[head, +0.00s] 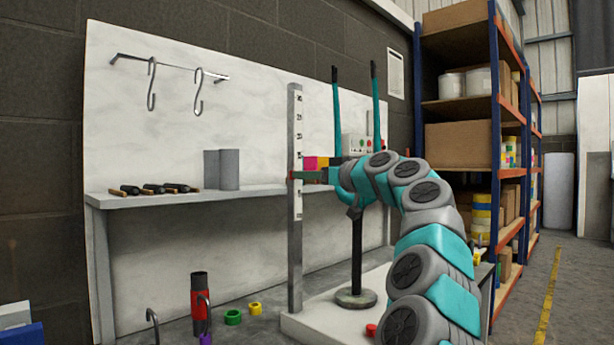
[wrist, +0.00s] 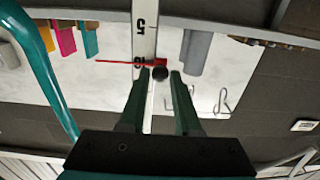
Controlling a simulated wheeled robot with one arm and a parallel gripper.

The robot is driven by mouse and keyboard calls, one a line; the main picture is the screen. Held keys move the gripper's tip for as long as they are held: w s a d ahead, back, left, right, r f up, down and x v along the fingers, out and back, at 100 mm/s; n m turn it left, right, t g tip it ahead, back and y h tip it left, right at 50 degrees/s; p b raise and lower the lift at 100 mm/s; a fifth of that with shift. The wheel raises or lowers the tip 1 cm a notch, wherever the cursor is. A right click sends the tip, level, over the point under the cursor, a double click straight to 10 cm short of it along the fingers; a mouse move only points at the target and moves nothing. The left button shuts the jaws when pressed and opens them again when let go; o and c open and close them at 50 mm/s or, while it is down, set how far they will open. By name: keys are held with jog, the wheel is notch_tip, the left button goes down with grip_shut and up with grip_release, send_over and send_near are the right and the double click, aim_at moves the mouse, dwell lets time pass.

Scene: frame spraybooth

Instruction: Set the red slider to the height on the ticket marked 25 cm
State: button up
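The wrist view is upside down and shows the post (wrist: 144,40) with a ticket reading 5 and a partly covered one that looks like 10. The thin red slider (wrist: 115,61) crosses the post by that second ticket; it also shows in the head view (head: 294,174). A dark round knob (wrist: 160,74) sits at the slider. My gripper (wrist: 160,78) is open, with its fingertips on either side of the knob and gaps visible.
A shelf (head: 250,190) with black-handled tools and a grey block is behind the post. Pink, yellow and teal pieces (head: 311,163) show close to the slider. A red cylinder (head: 199,300) and coloured rings stand lower left. A tall rack (head: 460,110) is at right.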

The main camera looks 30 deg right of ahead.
grip_shut()
dwell(1.0)
